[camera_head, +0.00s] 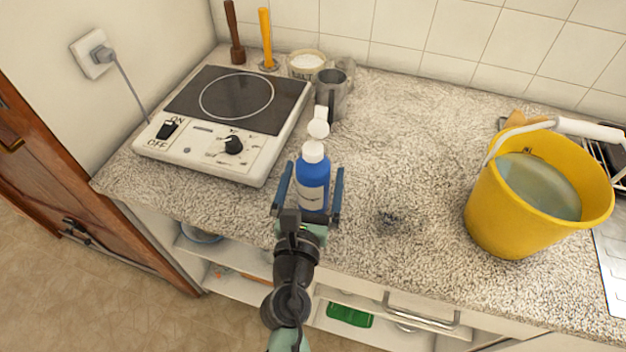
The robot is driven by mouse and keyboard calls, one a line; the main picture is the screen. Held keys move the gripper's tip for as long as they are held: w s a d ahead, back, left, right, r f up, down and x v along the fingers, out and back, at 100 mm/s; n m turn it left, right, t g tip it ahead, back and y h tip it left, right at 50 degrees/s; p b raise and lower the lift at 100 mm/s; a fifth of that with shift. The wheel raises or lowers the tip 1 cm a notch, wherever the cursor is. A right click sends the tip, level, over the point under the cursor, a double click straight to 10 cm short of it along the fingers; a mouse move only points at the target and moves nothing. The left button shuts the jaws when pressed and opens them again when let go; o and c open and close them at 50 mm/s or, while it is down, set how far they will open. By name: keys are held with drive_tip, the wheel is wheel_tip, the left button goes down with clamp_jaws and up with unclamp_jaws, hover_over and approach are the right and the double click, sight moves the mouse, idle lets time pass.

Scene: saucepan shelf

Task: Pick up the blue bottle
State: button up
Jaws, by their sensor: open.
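The blue bottle (312,186) has a white cap and a pale label. It stands upright on the speckled counter (400,165), near the front edge and right of the hotplate. My gripper (312,180) is open, with one finger on the left side of the bottle and the other on the right. The fingers appear to straddle the bottle; I cannot tell whether either touches it. My gripper's palm hides the bottle's base.
A white hotplate (190,150) stands to the left. A metal mug (330,95), a white scoop (319,122) and a tub (306,64) are behind the bottle. A yellow bucket (500,215) stands right. Counter between bottle and bucket is mostly free. Open shelves (235,255) lie below.

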sight(315, 126)
drive_tip(key=c, duration=1.6)
drive_tip(key=shift+r, duration=0.1)
drive_tip(key=shift+r, duration=0.2)
drive_tip(key=shift+r+p, duration=3.5)
drive_tip(key=shift+r, duration=1.2)
